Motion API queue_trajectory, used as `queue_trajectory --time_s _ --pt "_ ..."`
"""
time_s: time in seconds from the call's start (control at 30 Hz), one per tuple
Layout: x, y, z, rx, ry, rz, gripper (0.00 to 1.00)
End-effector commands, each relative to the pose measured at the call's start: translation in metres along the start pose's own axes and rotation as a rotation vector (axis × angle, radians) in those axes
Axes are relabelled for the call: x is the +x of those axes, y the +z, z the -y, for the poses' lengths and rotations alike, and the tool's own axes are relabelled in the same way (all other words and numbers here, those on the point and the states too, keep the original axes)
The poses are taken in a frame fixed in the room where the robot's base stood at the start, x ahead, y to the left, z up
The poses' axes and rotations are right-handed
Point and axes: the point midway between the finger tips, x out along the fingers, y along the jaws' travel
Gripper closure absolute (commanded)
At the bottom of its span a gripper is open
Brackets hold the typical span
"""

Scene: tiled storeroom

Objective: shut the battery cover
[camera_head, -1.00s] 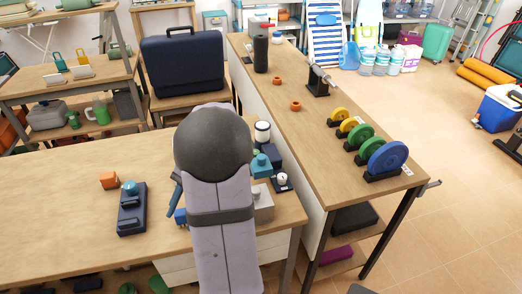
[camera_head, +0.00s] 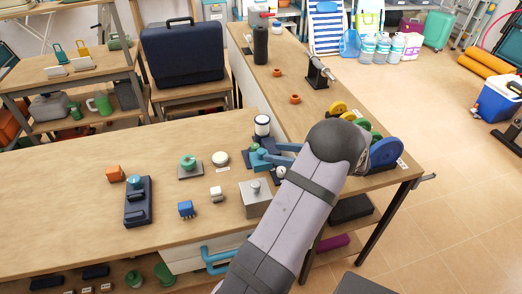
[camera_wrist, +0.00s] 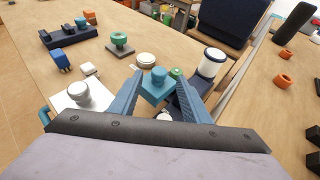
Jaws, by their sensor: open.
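I cannot tell for sure which part is the battery cover. My gripper (camera_wrist: 160,74) is open, its two blue fingers on either side of a teal block with a round knob (camera_wrist: 157,84). I cannot tell if they touch it. A dark navy piece (camera_wrist: 187,92) shows beside the right finger, partly hidden. In the head view my gripper (camera_head: 268,155) reaches left from the arm to the teal block (camera_head: 258,160), near the bench's right end. A white cylinder (camera_head: 262,125) stands just behind, and a small white round dial (camera_head: 281,172) is in front, partly covered.
A grey box with a knob (camera_head: 256,198), a blue block (camera_head: 186,209), a white disc (camera_head: 220,158), a green ring on a stand (camera_head: 188,161) and a navy base (camera_head: 137,202) are on the bench. Coloured discs (camera_head: 385,153) stand on the right table.

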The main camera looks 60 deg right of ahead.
Motion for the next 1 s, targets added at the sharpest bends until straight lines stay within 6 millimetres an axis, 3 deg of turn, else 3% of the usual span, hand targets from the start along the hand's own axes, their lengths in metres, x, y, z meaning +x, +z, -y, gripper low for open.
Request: queue_trajectory --time_s 0.17,0.6,1.0 --pt "0.011 0.001 -0.001 -0.001 0.003 0.0 0.57" --pt "0.064 0.001 -0.001 -0.003 0.005 -0.001 0.57" --pt "0.073 0.0 -0.001 -0.004 0.002 -0.001 0.57"
